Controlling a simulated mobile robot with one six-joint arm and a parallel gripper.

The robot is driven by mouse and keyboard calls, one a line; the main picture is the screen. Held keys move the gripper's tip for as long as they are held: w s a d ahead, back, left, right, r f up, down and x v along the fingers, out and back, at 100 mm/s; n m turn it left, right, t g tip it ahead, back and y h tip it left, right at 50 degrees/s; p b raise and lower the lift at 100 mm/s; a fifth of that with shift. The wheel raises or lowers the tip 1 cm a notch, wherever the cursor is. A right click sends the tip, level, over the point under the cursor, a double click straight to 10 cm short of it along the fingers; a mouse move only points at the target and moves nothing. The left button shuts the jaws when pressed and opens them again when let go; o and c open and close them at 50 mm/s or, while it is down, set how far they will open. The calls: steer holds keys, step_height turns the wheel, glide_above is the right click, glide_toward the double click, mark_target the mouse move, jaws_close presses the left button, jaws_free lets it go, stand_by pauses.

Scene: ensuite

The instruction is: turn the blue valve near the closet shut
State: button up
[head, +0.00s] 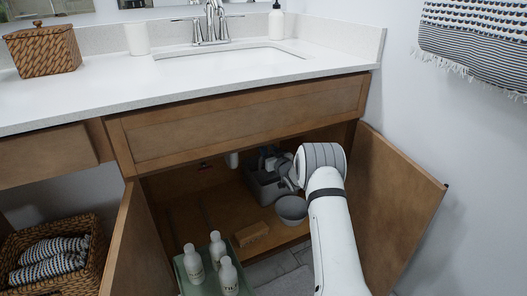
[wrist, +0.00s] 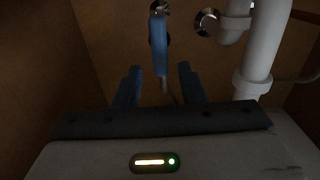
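The blue valve handle (wrist: 159,45) shows in the wrist view as an upright lever below a round metal wall fitting, at the back of the dark cabinet. My gripper (wrist: 160,72) is open, with one finger on each side of the handle's lower end in the picture. There is a gap on both sides, and I see no contact. How far the handle is beyond the fingertips is hard to tell. In the head view my gripper (head: 274,162) reaches into the open cabinet under the sink, and the arm hides the blue valve there.
White drain pipes (wrist: 262,45) stand right of the handle. A tray (head: 185,278) holds white bottles. Open doors (head: 398,205) flank the cabinet.

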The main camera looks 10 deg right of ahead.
steer(key=shift+b+x, duration=0.3)
steer(key=shift+x, duration=0.95)
steer(key=shift+c, duration=0.2)
steer(key=shift+s, duration=0.1)
jaws_close()
steer(key=shift+a, duration=0.3)
steer(key=shift+d, duration=0.15)
